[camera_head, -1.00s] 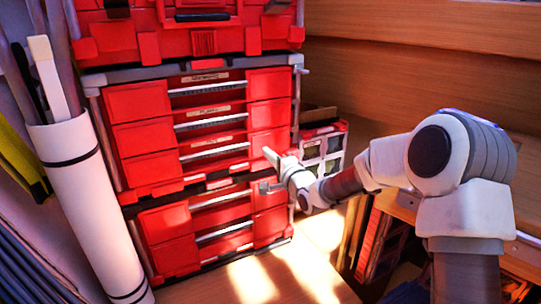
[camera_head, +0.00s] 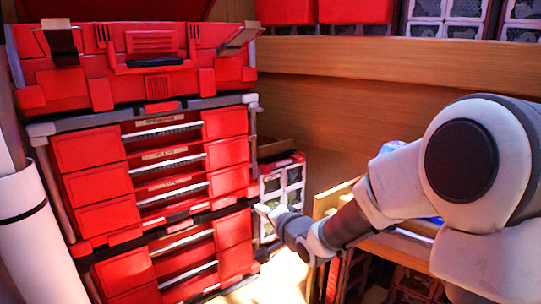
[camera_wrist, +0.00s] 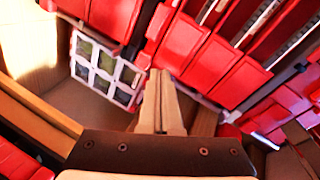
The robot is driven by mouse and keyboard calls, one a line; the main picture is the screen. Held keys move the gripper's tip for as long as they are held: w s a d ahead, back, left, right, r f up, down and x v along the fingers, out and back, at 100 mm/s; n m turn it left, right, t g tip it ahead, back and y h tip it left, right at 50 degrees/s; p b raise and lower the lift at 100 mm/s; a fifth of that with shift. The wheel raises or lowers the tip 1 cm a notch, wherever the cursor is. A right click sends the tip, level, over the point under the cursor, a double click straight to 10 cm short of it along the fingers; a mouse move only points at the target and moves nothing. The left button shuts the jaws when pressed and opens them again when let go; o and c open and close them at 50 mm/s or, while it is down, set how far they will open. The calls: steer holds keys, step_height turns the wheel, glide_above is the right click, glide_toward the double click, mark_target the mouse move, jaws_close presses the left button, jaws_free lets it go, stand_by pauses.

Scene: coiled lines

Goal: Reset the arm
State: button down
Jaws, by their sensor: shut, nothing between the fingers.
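My gripper (camera_wrist: 160,100) shows in the wrist view with its two fingers pressed together and nothing between them. In the head view my gripper (camera_head: 262,210) is at the end of my arm, in front of the lower right part of a red drawer stack (camera_head: 93,150). It looks close to a small white-framed organizer (camera_head: 281,186), though I cannot tell whether it touches anything. In the wrist view the organizer (camera_wrist: 101,68) is left of the fingers and the red drawers (camera_wrist: 215,72) are to the right.
A white tube (camera_head: 30,235) stands at the left edge. A wooden wall (camera_head: 340,90) runs behind, with red bins (camera_head: 355,12) above it. A wooden shelf holding several items is under my arm at right. The sunlit floor before the drawers looks clear.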

steer(key=s+d+r+n+g+h, duration=0.4)
steer(key=s+d+h, duration=0.3)
steer(key=s+d, duration=0.55)
steer(key=s+d+n+g, duration=0.2)
steer(key=s, duration=0.8)
steer(key=s+d+n+g, duration=0.1)
steer(key=s+d, duration=0.2)
steer(key=s, duration=0.7)
step_height(320, 180, up, 17)
steer(key=p, duration=1.6)
steer(key=shift+f, duration=0.15)
steer(key=shift+s, duration=0.1)
